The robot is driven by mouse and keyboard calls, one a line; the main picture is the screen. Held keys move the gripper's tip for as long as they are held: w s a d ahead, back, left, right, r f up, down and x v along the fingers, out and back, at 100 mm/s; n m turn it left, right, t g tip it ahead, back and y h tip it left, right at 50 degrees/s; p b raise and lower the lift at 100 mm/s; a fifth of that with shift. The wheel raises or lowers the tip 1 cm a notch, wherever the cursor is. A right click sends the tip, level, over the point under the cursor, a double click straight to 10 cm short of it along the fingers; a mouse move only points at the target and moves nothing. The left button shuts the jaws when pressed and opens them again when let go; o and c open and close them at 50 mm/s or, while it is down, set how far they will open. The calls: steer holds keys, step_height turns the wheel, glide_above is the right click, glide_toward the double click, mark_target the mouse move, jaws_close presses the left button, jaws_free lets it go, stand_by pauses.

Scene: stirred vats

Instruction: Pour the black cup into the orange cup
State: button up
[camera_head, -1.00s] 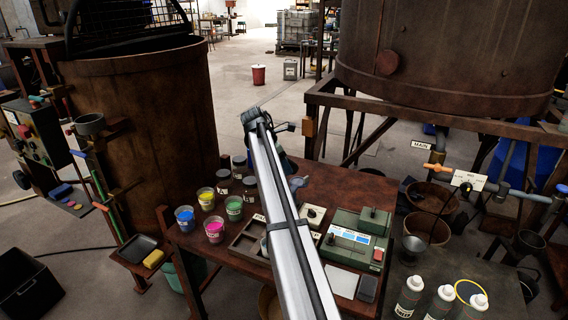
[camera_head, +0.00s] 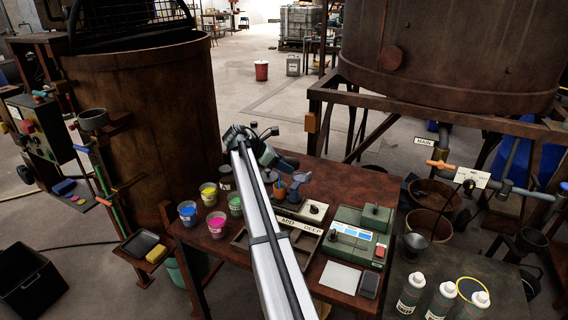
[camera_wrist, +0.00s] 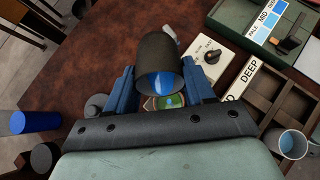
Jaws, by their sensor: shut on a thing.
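The black cup (camera_wrist: 158,58) is between the blue fingers of my gripper (camera_wrist: 160,80) in the wrist view. It is tilted, with its mouth toward the camera and blue paint showing inside. Below its mouth is a small round thing (camera_wrist: 168,101) with green and blue in it, mostly hidden; I cannot tell for sure that it is a cup. In the head view my gripper (camera_head: 294,178) is over the back of the brown table. A small orange patch, likely the orange cup (camera_head: 280,191), shows just under the fingers, partly hidden.
Paint cups in blue (camera_head: 187,213), yellow (camera_head: 208,194), pink (camera_head: 217,225) and green (camera_head: 235,204) stand at the table's left. A labelled tray (camera_head: 305,247) and a green device (camera_head: 352,238) lie in front and right. A rusty vat (camera_head: 140,130) stands left.

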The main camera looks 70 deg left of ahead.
steer(key=shift+s+f+t, duration=0.2)
steer(key=shift+f+t, duration=0.1)
steer(key=shift+t, duration=0.5)
steer(key=shift+s+f+t, duration=0.3)
steer(key=shift+f+t, duration=0.15)
steer(key=shift+t, duration=0.65)
steer(key=shift+s+t, duration=0.3)
steer(key=shift+t, duration=0.8)
steer(key=shift+s+t, duration=0.25)
steer(key=shift+t, duration=0.85)
